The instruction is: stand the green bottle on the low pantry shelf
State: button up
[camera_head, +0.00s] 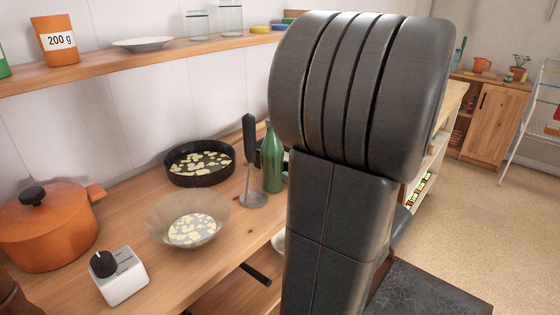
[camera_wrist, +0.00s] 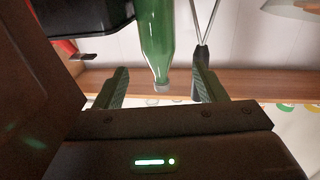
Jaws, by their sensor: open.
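The green bottle (camera_head: 273,165) stands upright on the wooden counter in the head view, right beside the hand blender. My arm hides what lies to its right. In the wrist view the green bottle (camera_wrist: 156,40) appears neck-down, its neck tapering between the fingers of my gripper (camera_wrist: 162,76). The fingers are open, with a gap on each side of the neck. My gripper is hidden in the head view. I cannot tell which surface is the low pantry shelf.
A hand blender (camera_head: 250,165), a black pan (camera_head: 200,162) and a glass bowl (camera_head: 188,219) stand close to the bottle. An orange pot (camera_head: 45,228) and white timer (camera_head: 121,277) are further left. A wall shelf (camera_head: 110,66) runs above. Open floor (camera_head: 480,235) lies right.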

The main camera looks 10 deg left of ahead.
aim_at(279, 158)
jog(key=x, duration=0.7)
jog(key=shift+w+a+b, duration=0.1)
jog(key=shift+b, duration=0.2)
jog(key=shift+x, duration=3.2)
jog(key=shift+w, duration=0.15)
jog(key=shift+r, duration=0.1)
jog(key=c, duration=1)
jog(key=shift+r, duration=0.1)
